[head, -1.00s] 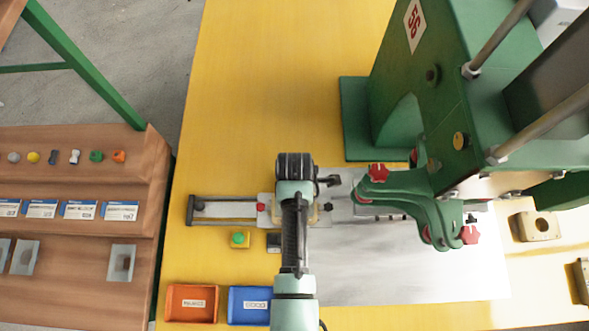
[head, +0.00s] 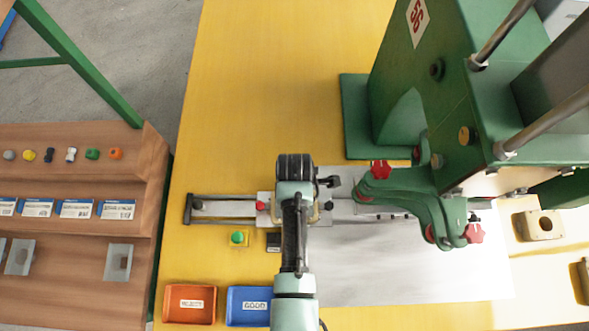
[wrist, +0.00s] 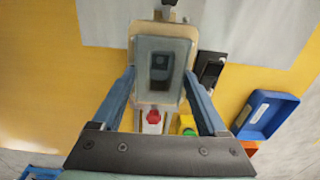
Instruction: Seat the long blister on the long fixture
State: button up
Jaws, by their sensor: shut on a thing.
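In the wrist view, the clear grey blister (wrist: 158,72), with a dark cavity in its middle, lies over a tan fixture (wrist: 178,27) whose edge shows around it. My gripper (wrist: 160,88) is shut on the blister, one blue finger along each side. The blister looks roughly flat and lined up with the fixture; I cannot tell whether it touches it. In the head view my gripper (head: 293,215) is above the slide rail, and my arm hides most of the blister and fixture.
The slide rail (head: 228,209) runs left, with a red knob (wrist: 153,117) close to the fixture. A green button (head: 238,238) stands in front. Red (head: 190,304) and blue (head: 248,305) bins lie nearer. The green press (head: 430,110) stands to the right.

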jog(key=shift+f, duration=0.2)
jog(key=o, duration=0.9)
jog(key=shift+c, duration=1.1)
notch_tip(320, 180, up, 7)
jog(key=p, duration=0.7)
